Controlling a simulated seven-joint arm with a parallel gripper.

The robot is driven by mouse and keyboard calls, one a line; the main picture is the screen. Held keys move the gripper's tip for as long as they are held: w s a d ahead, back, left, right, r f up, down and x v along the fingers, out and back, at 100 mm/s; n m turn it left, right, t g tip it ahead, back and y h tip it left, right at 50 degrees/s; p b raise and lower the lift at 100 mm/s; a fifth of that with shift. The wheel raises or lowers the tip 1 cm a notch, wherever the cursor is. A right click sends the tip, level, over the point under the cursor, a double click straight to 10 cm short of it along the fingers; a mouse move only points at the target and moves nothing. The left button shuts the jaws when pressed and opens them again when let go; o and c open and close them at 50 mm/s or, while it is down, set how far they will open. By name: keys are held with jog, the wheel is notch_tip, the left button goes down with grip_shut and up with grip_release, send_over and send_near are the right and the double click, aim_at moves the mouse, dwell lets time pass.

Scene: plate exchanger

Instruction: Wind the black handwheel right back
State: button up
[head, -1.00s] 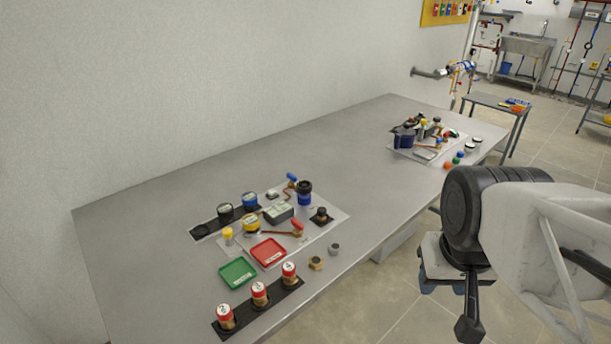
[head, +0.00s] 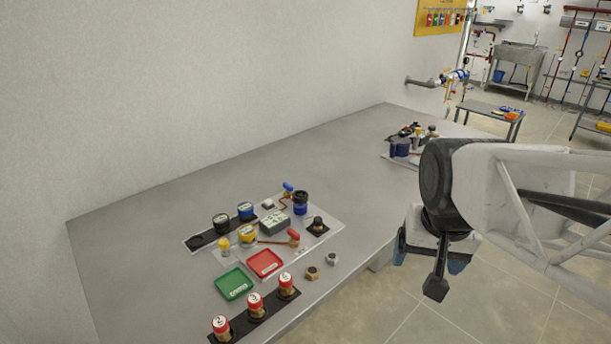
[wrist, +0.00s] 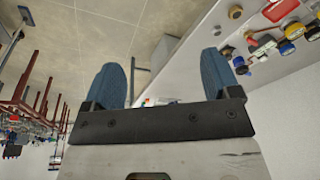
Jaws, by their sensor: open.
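A small black knob (head: 318,223) stands on a black square base at the right edge of the near fittings plate. It may be the handwheel, but it is too small to be sure. My gripper (wrist: 163,78) is open and empty, with two blue fingers spread apart in the wrist view. In the head view my gripper (head: 430,255) hangs past the bench's right edge, over the floor side, well apart from the knob. My arm hides part of the far end of the bench.
The grey bench (head: 270,155) runs along the wall, its middle clear. A green tray (head: 234,284), a red tray (head: 264,263), several gauges and red-topped cylinders stand at the near end. A dark blue cup (head: 300,203) is beside the knob. More fittings (head: 405,143) sit at the far end.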

jog(key=w+a+r+m, duration=0.1)
jog(key=w+a+m, duration=0.1)
jog(key=w, duration=0.5)
jog(key=w+a+r+m, duration=0.1)
jog(key=w+a+m, duration=0.1)
jog(key=w, duration=0.4)
jog(key=m+g, duration=0.2)
jog(key=m, duration=1)
send_over(300, 194)
notch_tip(300, 194, down, 16)
jog(key=shift+w+r, duration=0.1)
jog(key=shift+r, duration=0.1)
jog(key=shift+f, duration=0.15)
jog(key=shift+f, duration=3.75)
jog(key=c, duration=0.9)
